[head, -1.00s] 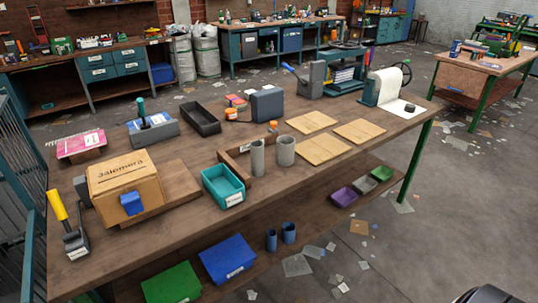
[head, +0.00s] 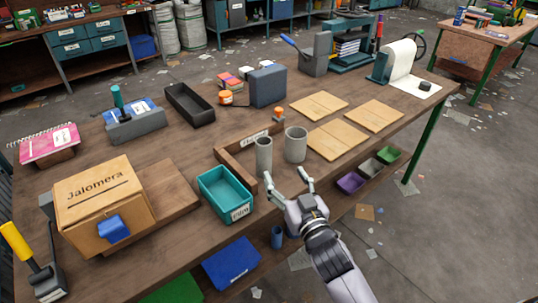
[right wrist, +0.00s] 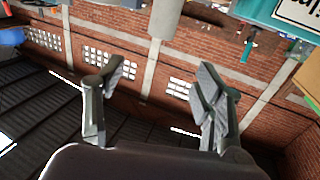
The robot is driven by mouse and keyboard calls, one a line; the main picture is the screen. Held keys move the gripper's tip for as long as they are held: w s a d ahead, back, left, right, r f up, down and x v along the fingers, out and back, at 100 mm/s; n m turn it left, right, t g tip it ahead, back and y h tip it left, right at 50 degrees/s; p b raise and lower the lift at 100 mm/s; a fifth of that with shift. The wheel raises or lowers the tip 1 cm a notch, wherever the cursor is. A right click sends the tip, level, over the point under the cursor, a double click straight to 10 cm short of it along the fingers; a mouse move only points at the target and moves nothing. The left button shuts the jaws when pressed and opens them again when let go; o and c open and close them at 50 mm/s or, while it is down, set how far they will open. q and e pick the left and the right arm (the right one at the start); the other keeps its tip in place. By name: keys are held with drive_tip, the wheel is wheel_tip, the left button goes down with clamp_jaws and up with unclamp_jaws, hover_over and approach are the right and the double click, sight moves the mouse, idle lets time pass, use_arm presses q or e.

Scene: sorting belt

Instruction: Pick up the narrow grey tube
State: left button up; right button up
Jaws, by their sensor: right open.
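The narrow grey tube (head: 264,157) stands upright on the workbench, just right of the teal tray (head: 226,194). A wider grey tube (head: 296,145) stands upright to its right. My right gripper (head: 286,178) is open and empty at the bench's front edge, in front of both tubes. Its left finger is close to the foot of the narrow tube; I cannot tell whether they touch. In the right wrist view, the open fingers (right wrist: 160,80) have nothing between them, and a grey tube end (right wrist: 165,18) shows beyond them. My left gripper is not in view.
A brown wooden strip with a label (head: 247,140) lies behind the tubes. Flat tan boards (head: 336,140) lie to the right. A cardboard box (head: 104,200) stands at left. The lower shelf holds a blue tube (head: 277,237) and small bins (head: 350,182).

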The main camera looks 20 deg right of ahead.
sight(267, 147)
drive_tip(key=shift+w+a+f+p, duration=0.15)
drive_tip(key=shift+w+p, duration=0.2)
drive_tip(key=shift+w, duration=2.7)
drive_tip(key=shift+w+a+r+p, duration=0.1)
drive_tip(key=shift+w+p, duration=0.2)
drive_tip(key=shift+w, duration=2.75)
drive_tip(key=w, duration=0.4)
drive_tip(key=shift+w+a+f, duration=0.1)
drive_tip(key=shift+f, duration=0.25)
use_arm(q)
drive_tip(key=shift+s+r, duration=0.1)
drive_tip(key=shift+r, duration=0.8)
use_arm(e)
drive_tip(key=shift+c, duration=0.4)
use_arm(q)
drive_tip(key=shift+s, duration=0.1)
use_arm(e)
drive_tip(key=c, duration=1)
